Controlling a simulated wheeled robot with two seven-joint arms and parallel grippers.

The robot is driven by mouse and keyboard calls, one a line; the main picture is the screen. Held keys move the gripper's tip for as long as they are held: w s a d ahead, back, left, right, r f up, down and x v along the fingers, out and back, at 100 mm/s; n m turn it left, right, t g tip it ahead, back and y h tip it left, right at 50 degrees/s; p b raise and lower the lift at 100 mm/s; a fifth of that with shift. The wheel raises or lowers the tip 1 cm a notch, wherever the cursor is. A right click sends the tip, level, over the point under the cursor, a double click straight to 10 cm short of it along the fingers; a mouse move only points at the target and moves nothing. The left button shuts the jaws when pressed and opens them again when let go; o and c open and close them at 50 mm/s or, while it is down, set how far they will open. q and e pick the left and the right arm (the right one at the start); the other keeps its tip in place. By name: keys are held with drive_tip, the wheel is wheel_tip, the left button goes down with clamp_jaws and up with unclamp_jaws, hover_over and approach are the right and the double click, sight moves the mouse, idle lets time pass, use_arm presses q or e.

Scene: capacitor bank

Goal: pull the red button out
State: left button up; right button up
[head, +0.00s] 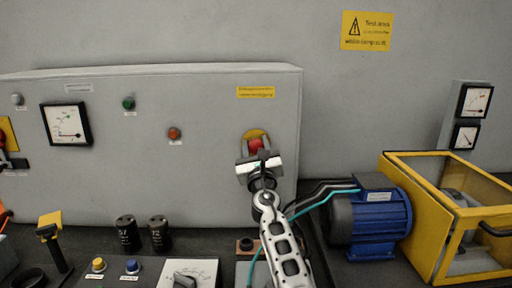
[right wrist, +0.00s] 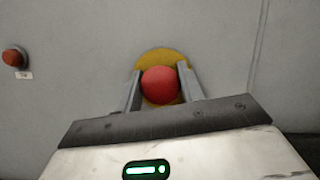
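The red button (head: 256,145) is a round red knob on a yellow round plate, on the right part of the grey cabinet front. In the right wrist view the red button (right wrist: 160,85) sits between the two fingers of my right gripper (right wrist: 162,88), with the yellow plate (right wrist: 163,54) behind it. The fingers stand on either side of the knob; I cannot tell whether they touch it. In the head view my right gripper (head: 257,158) is in front of the button and hides its lower part. My left gripper is not in view.
A smaller red-orange button (head: 174,133) and a green knob (head: 129,103) are on the cabinet (head: 210,190). A blue motor (head: 375,220) and a yellow frame (head: 440,235) stand at the right. Black capacitors (head: 127,233) and a control panel (head: 190,272) stand on the bench.

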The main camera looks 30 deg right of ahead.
clamp_jaws()
drive_tip(key=shift+s+a+p, duration=0.25)
drive_tip(key=shift+s+p, duration=0.05)
drive_tip(key=shift+p, duration=0.15)
drive_tip(key=shift+s+a+f, duration=0.15)
drive_tip(key=shift+s+a, duration=0.1)
drive_tip(key=shift+s, duration=0.3)
drive_tip(key=o, duration=0.9)
unclamp_jaws()
drive_tip(key=shift+s+a+f, duration=0.1)
drive_tip(key=shift+s+a, duration=0.15)
drive_tip(key=shift+s, duration=0.15)
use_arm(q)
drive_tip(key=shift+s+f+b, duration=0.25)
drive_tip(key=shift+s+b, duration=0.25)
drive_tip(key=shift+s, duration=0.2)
use_arm(e)
drive_tip(key=v, duration=1.5)
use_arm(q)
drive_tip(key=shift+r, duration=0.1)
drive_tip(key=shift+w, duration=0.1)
